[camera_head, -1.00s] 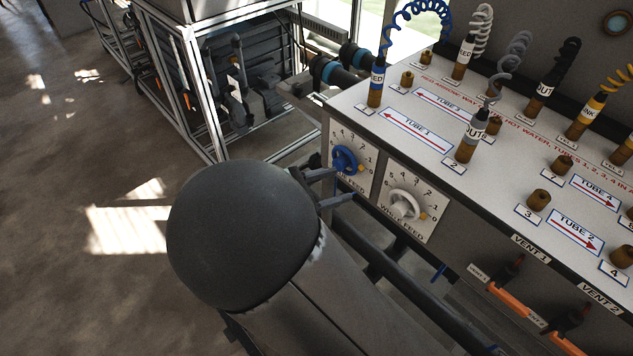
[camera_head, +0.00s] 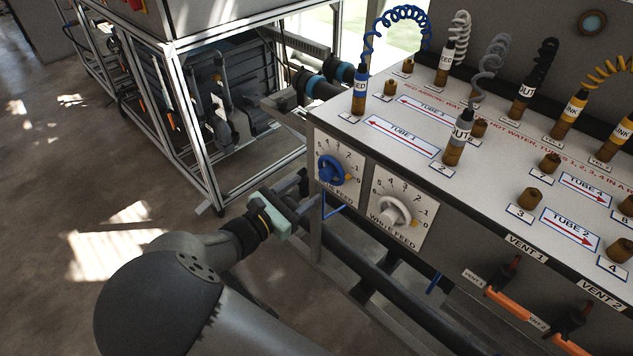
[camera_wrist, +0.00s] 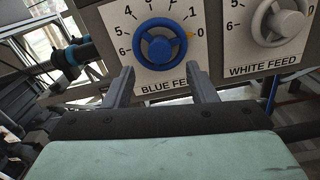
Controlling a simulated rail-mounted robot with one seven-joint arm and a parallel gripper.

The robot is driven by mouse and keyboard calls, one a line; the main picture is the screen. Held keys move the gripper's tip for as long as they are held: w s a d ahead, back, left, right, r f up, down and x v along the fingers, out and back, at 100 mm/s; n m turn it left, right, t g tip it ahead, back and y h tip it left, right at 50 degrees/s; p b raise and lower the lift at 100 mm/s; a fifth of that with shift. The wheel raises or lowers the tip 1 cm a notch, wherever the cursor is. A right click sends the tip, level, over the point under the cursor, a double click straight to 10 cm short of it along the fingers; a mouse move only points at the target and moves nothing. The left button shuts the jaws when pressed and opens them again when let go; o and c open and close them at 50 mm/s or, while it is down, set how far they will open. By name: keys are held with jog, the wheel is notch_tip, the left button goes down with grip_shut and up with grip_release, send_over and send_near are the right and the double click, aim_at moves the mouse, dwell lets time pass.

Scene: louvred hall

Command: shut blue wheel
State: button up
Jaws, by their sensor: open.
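The blue wheel (camera_head: 331,170) is a round handwheel on the BLUE FEED dial plate at the left end of the bench front. In the wrist view the blue wheel (camera_wrist: 161,44) sits upper centre, with its yellow-orange mark (camera_wrist: 187,36) on the right side near the 0. My gripper (camera_head: 308,194) is at the left, close in front of and slightly below the wheel. In the wrist view my gripper's fingers (camera_wrist: 160,88) are open, spread either side of the BLUE FEED label, with nothing between them. They appear apart from the wheel.
The white feed wheel (camera_head: 391,211) is on the plate to the right. The bench top (camera_head: 400,112) carries several coiled-hose plugs. Orange vent handles (camera_head: 512,308) are lower right. A metal-framed machine (camera_head: 195,120) stands behind left. The floor at left is open.

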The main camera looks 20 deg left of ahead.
aim_at(323, 177)
jog(key=x, duration=0.5)
jog(key=c, duration=1)
